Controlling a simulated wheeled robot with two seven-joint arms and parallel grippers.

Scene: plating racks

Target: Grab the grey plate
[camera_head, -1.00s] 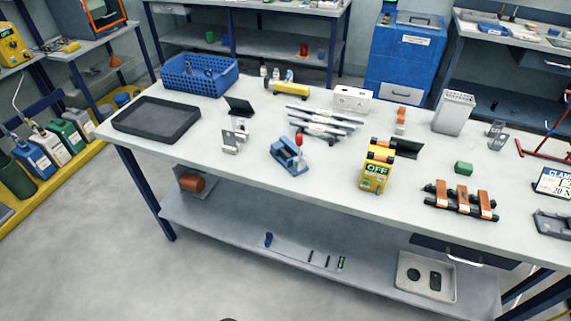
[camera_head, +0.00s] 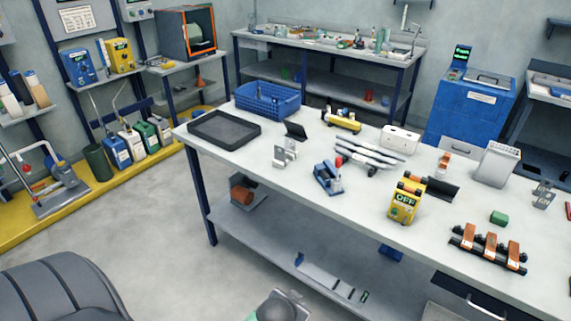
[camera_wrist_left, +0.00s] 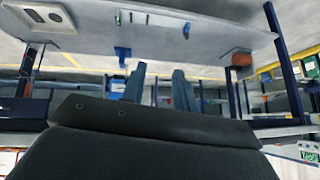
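Several grey pieces show, and I cannot tell which one the task means. A small light grey bracket plate (camera_head: 284,153) stands on the workbench, left of the blue tool with a red knob. Another grey bracket (camera_head: 543,194) stands at the bench's right side. My right gripper is not in view.
The workbench (camera_head: 365,225) holds a black tray (camera_head: 224,130), a blue crate (camera_head: 268,99), a yellow OFF box (camera_head: 404,203) and an orange-black rack (camera_head: 488,247). Bottles stand on a yellow platform (camera_head: 60,204) at left.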

